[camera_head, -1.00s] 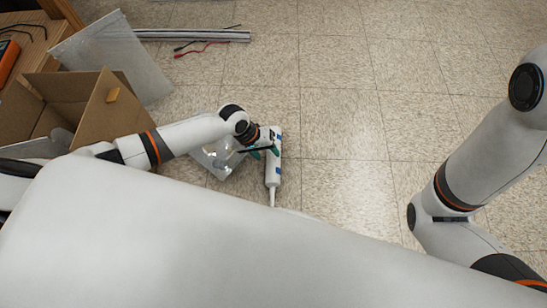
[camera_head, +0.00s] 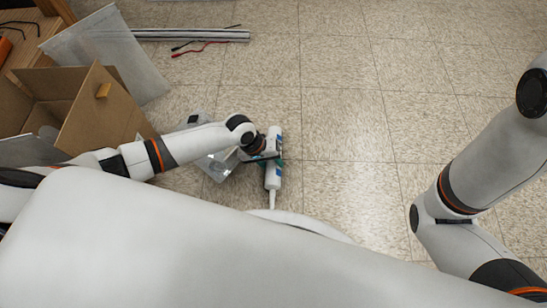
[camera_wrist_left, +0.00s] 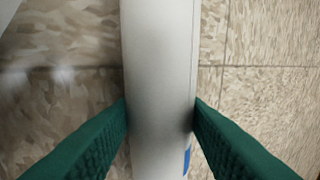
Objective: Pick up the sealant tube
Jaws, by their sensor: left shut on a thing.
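The sealant tube (camera_head: 274,178) is white with blue marks and a narrow nozzle that points toward me in the head view. In the left wrist view the tube (camera_wrist_left: 160,60) runs up the middle of the picture. My left gripper (camera_head: 275,161) is at the tube, and its green fingers (camera_wrist_left: 160,118) press on both sides of the tube body. The gripper is shut on the tube. My right arm shows at the right of the head view, but its gripper is out of the picture.
A clear plastic bag or packet (camera_head: 218,165) lies just left of the tube, partly behind my left arm. An open cardboard box (camera_head: 85,120) and a pale panel (camera_head: 110,50) stand at the left. Metal extrusions (camera_head: 190,34) and red and black leads (camera_head: 203,47) lie behind. Floor at the right is clear.

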